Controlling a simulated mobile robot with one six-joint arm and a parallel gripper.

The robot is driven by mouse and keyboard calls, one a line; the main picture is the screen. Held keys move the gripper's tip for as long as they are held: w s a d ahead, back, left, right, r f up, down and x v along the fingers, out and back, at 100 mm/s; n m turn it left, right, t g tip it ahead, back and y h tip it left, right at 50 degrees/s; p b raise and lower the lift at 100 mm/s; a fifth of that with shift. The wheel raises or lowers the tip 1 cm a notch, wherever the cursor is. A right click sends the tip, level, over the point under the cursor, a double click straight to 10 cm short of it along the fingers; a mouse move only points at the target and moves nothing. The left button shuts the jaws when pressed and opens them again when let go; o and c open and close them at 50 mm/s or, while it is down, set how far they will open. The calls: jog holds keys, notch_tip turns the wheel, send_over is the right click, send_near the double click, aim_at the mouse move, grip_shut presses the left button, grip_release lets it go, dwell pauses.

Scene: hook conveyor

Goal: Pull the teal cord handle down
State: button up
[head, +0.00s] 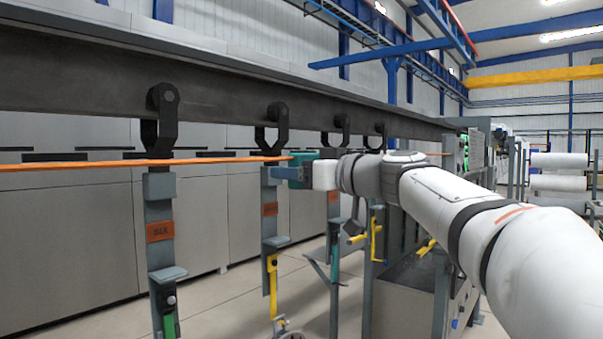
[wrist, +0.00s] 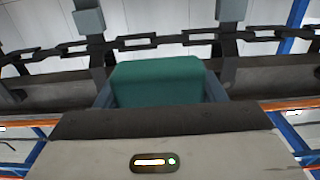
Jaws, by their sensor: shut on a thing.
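The teal cord handle (head: 303,157) is a blocky piece at the level of the orange cord (head: 100,165), in front of the hanger line. It also shows in the wrist view (wrist: 157,80) as a wide teal block between the two blue-grey fingers. My gripper (head: 288,174) reaches in from the right and is shut on the handle, one finger on each side. The gripper's fingers and body hide part of the handle in the head view.
A dark overhead rail (head: 80,85) carries several black hooks (head: 161,115) with grey hangers. One hanger (head: 160,232) with an orange label stands to the left. A grey cabinet (head: 410,290) is below my arm. A chain (wrist: 150,42) crosses the wrist view.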

notch_tip(320, 180, down, 5)
jog(key=b, duration=0.8)
jog(key=shift+f, duration=0.2)
jog(key=o, duration=1.4)
jog(key=shift+r, duration=0.1)
jog(key=shift+s, duration=0.1)
jog(key=b+v, duration=0.3)
jog(key=v, duration=0.4)
jog(key=shift+s+d, duration=0.2)
jog(key=shift+d, duration=0.1)
